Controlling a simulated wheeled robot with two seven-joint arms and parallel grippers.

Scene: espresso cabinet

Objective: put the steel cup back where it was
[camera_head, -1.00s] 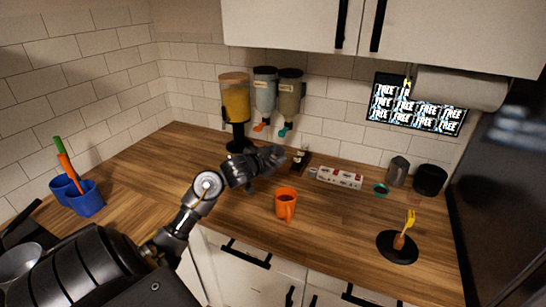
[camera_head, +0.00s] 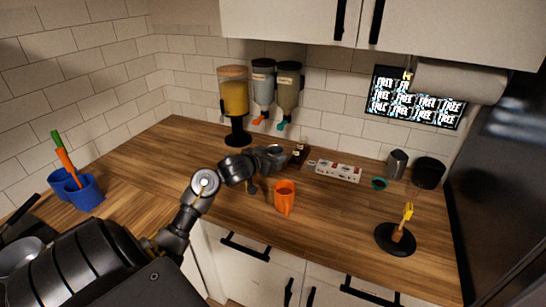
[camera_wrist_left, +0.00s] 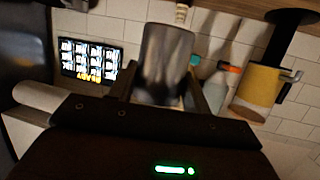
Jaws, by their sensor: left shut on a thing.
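My left gripper (camera_head: 268,160) is shut on the steel cup (camera_wrist_left: 166,55), a grey, shiny cup between its two fingers in the left wrist view. In the head view the gripper is over the middle of the wooden counter (camera_head: 225,205), behind and left of the orange mug, and the cup is hard to make out against it. I cannot tell whether the cup touches the counter. My right gripper is not in view.
An orange mug (camera_head: 285,196) stands just in front of the gripper. A small dark bottle (camera_head: 299,152) and a white-and-red box (camera_head: 338,171) are to its right. Dispensers (camera_head: 233,92) stand behind. A grey canister (camera_head: 397,163), black container (camera_head: 428,172) and brush on a black disc (camera_head: 396,240) are right.

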